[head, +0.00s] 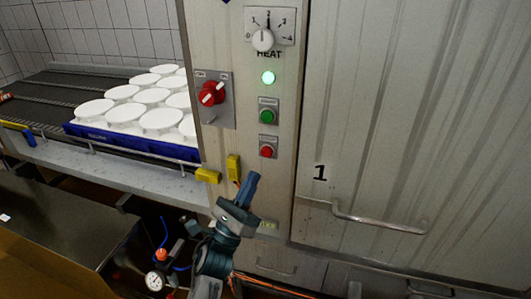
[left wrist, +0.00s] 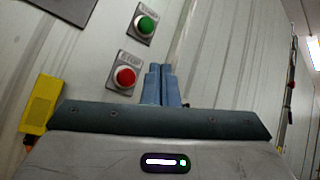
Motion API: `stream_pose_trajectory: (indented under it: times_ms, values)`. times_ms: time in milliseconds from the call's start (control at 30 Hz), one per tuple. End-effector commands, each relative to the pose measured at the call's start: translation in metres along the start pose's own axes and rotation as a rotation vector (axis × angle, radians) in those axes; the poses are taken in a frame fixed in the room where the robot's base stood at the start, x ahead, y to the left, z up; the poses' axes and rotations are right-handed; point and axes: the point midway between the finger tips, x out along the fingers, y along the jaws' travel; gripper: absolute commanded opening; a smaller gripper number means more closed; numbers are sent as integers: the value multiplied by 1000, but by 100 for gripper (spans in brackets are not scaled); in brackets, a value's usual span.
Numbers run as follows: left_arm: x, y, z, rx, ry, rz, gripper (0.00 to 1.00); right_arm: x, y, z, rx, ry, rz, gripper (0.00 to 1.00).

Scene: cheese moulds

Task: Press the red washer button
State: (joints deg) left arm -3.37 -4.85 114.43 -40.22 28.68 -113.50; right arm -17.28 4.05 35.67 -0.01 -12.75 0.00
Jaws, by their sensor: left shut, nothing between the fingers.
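The red button (head: 267,151) sits on a grey plate low on the washer's control panel. In the left wrist view the red button (left wrist: 125,77) is just left of the fingertips. My left gripper (head: 253,178) is shut and empty, its blue fingers pointing up toward the panel, a little below the red button in the head view. The fingers (left wrist: 161,84) also show shut together in the left wrist view. They appear apart from the button; the depth gap is hard to judge. The right gripper is not seen.
Yellow blocks (head: 233,168) are beside the fingers. A blue crate (head: 110,135) of white moulds is left. A door handle (head: 380,222) is right.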

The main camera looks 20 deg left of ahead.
Motion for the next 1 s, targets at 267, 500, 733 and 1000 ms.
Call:
stream_pose_trajectory:
  times_ms: [267, 500, 733, 1000]
  values:
    - [27, 21, -22, 0, -1, -1, 0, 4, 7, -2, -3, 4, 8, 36]
    - [41, 30, -31, -1, 0, -1, 0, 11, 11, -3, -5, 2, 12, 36]
    - [44, 32, -32, -1, 0, 0, 0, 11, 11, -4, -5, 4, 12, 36]
    - [44, 32, -32, 0, 0, 0, 0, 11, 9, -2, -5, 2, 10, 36]
